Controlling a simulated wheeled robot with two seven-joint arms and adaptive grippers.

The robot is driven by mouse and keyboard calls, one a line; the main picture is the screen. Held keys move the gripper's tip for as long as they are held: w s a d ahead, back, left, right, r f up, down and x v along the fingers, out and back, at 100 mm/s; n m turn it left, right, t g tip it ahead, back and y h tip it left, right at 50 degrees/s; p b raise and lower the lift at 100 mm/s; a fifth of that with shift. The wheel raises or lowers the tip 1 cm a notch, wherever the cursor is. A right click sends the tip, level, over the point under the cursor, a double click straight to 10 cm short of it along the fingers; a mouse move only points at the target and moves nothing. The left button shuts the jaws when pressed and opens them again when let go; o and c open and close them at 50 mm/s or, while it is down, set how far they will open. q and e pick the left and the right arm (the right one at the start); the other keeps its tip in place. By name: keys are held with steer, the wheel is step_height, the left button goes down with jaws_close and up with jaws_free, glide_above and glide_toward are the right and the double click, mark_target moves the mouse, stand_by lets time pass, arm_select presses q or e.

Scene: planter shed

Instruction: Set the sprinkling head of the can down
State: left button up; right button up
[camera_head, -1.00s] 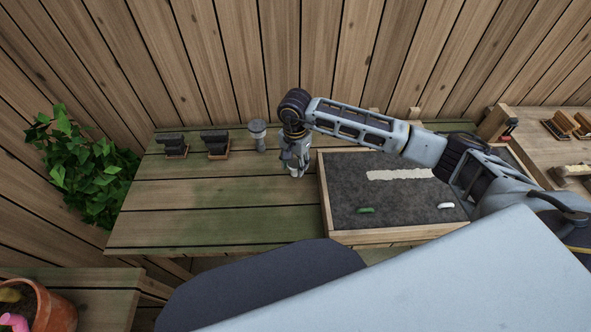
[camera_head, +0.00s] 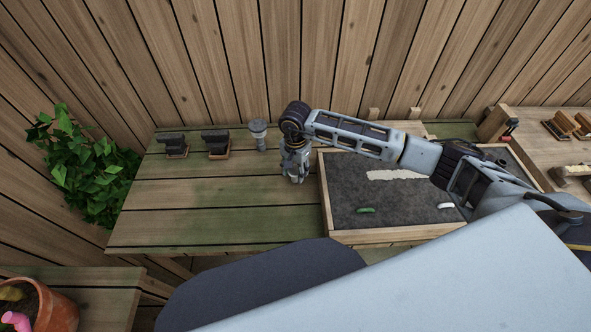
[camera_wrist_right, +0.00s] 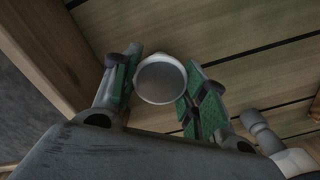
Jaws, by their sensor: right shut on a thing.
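The sprinkling head (camera_wrist_right: 160,82) shows in the right wrist view as a round grey disc with a pale rim. It sits between the green finger pads of my right gripper (camera_wrist_right: 158,90), which is shut on it. In the head view my right gripper (camera_head: 295,175) points down at the bench (camera_head: 220,205), just left of the soil tray. The held head is mostly hidden by the fingers there, and I cannot tell whether it touches the planks. The watering can itself is not recognisable in view. My left gripper is not in view.
A wooden-framed soil tray (camera_head: 325,205) is close on the right. A grey round-topped piece (camera_head: 259,135) stands behind and left of the gripper. The front-left planks are clear.

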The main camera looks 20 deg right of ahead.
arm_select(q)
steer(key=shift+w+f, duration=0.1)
arm_select(e)
steer(key=shift+f, duration=0.1)
steer(key=o, duration=1.3)
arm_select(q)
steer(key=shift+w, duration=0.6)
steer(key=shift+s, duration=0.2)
